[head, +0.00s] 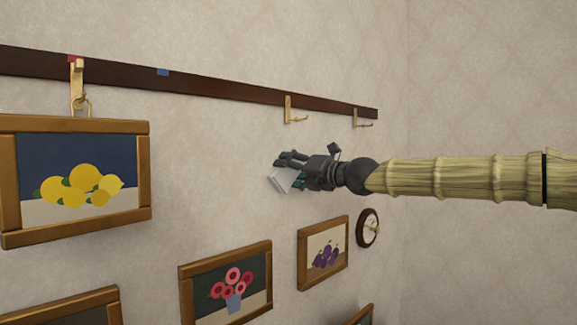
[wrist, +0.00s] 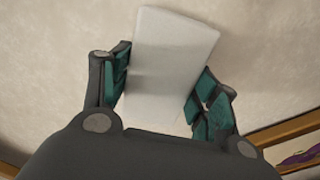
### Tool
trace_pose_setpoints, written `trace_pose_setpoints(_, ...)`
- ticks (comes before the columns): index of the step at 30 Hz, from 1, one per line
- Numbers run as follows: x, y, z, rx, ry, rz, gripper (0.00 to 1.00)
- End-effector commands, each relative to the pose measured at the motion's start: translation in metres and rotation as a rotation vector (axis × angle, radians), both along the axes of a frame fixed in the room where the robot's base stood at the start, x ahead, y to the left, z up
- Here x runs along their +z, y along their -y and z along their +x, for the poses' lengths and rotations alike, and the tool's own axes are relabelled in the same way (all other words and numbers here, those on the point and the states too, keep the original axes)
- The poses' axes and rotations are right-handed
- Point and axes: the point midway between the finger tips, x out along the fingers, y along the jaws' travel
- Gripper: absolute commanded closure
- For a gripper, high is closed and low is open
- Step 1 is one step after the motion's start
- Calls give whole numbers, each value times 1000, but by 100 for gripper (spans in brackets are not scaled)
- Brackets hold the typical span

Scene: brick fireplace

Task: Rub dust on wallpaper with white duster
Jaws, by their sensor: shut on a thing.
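My gripper (head: 284,171) reaches from the right on my arm, in front of the wallpaper (head: 215,135) below the dark rail. It is shut on the white duster (head: 283,181), a pale block, which also shows in the wrist view (wrist: 168,45) between the two green-padded fingers. The duster sticks out past the fingertips towards the wallpaper. I cannot tell whether it touches the wall. No distinct dust patch can be made out on the wallpaper; part of the wall is hidden behind my gripper and the duster.
A dark rail (head: 215,90) with brass hooks runs above. A lemon picture (head: 75,128) hangs at left. A flower picture (head: 262,286), a grape picture (head: 305,277) and a round plaque (head: 361,229) hang below my gripper. The wallpaper between rail and lower pictures is clear.

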Motion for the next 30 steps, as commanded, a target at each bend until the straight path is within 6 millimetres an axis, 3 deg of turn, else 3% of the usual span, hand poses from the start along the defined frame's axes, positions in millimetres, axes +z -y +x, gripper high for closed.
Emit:
trace_pose_setpoints(18, 3, 18, 19, -1, -2, 1, 59)
trace_pose_setpoints(30, -1, 21, 20, 0, 0, 0, 59)
